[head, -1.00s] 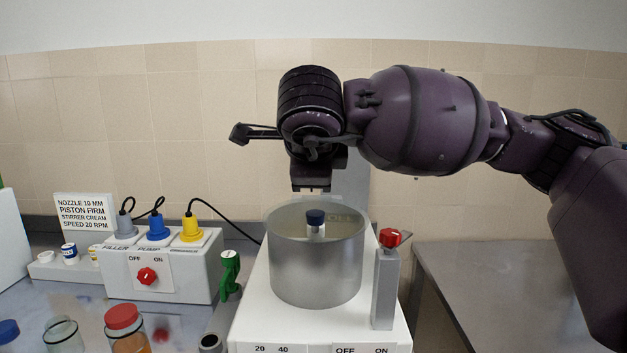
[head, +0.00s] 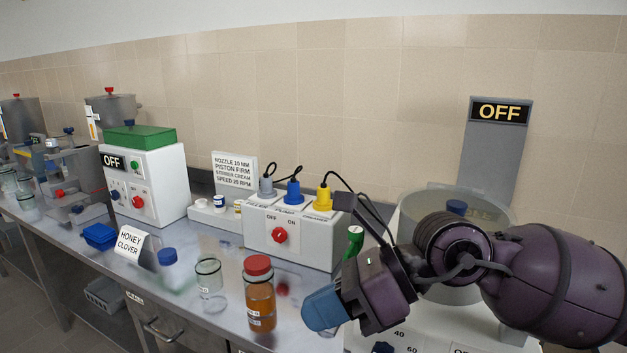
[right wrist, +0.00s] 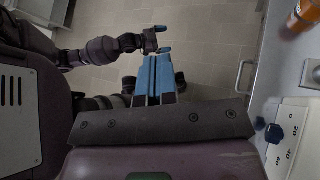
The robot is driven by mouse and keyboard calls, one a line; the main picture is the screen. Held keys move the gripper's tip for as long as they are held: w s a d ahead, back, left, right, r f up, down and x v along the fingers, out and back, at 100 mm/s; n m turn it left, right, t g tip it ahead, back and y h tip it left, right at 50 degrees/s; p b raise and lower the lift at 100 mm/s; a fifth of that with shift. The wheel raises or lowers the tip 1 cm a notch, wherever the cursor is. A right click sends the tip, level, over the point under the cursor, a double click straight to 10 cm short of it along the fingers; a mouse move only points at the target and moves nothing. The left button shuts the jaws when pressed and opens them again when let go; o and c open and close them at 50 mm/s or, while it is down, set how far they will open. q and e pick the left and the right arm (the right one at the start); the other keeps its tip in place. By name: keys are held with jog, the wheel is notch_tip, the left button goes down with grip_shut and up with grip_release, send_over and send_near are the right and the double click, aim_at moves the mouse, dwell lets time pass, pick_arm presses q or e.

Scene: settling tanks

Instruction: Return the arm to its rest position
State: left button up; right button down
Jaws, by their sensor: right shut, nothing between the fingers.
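My right arm shows at the lower right of the head view, in front of the stirrer's clear tank (head: 417,215). My right gripper (head: 322,308) points left and is empty, with its blue fingers together, close to the honey jar with the red lid. In the right wrist view the same gripper (right wrist: 154,78) is shut over the floor, beside the bench edge.
The orange honey jar (head: 260,299) and an empty glass jar (head: 210,287) stand on the bench left of the right gripper. Behind are the plug box (head: 314,247) and a sign reading OFF (head: 499,111). Open floor (right wrist: 205,40) lies in front of the bench.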

jog(key=d+r+m+t+y, duration=0.3)
jog(key=r+m+t+y, duration=0.2)
jog(key=m+t+y, duration=0.8)
jog(key=w+d+f+m+t+h, duration=0.4)
jog(key=d+m+h, duration=0.3)
jog(key=m+h, duration=0.5)
jog(key=w+d+f+m+t+h, duration=0.1)
jog(key=d+f+m+t+h, duration=0.3)
jog(key=d+f+m+h, duration=0.7)
jog(key=s+d+f+m+g+h, duration=0.4)
jog(key=s+f+m+g, duration=0.45)
jog(key=f+m, duration=0.3)
jog(key=s+d+f+m+g+y, duration=0.1)
jog(key=s+f+m+g, duration=0.1)
jog(key=s+f+g, duration=0.45)
jog(key=s+d+f+m+g, duration=0.15)
jog(key=s+f, duration=0.25)
jog(key=s, duration=0.6)
jog(key=w+f+n+t, duration=0.1)
jog(key=w+f+t, duration=0.6)
jog(key=f, duration=0.2)
jog(key=shift+w+a+f+y, duration=0.3)
jog(key=shift+w+a+f, duration=0.05)
jog(key=shift+a+f, duration=0.1)
